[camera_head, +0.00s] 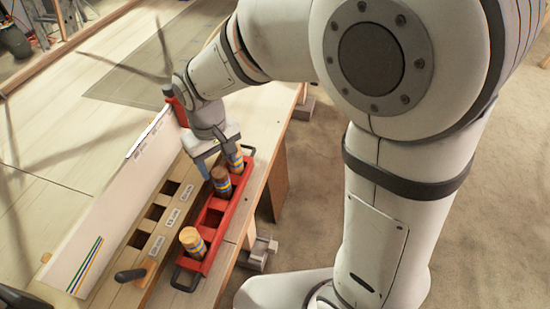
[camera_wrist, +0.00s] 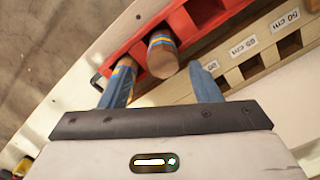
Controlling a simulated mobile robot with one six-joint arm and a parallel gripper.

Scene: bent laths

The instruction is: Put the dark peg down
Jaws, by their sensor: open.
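The dark peg (camera_head: 222,181), brown with blue and yellow bands, stands in the red rack (camera_head: 209,218), leaning a little. In the wrist view the dark peg (camera_wrist: 162,55) shows between the two blue fingers, apart from the right one. My gripper (camera_head: 216,163) is open at the rack's far half; its fingers also show in the wrist view (camera_wrist: 160,76). A paler banded peg (camera_head: 236,159) stands at the rack's far end, and in the wrist view it is partly hidden behind the left finger. Another pale peg (camera_head: 193,242) stands at the near end.
A wooden rail (camera_head: 150,240) with square holes and length labels lies left of the red rack. An upright white panel (camera_head: 110,215) with coloured stripes stands beyond it. The table's right edge is close to the rack. The table left of the panel is largely clear.

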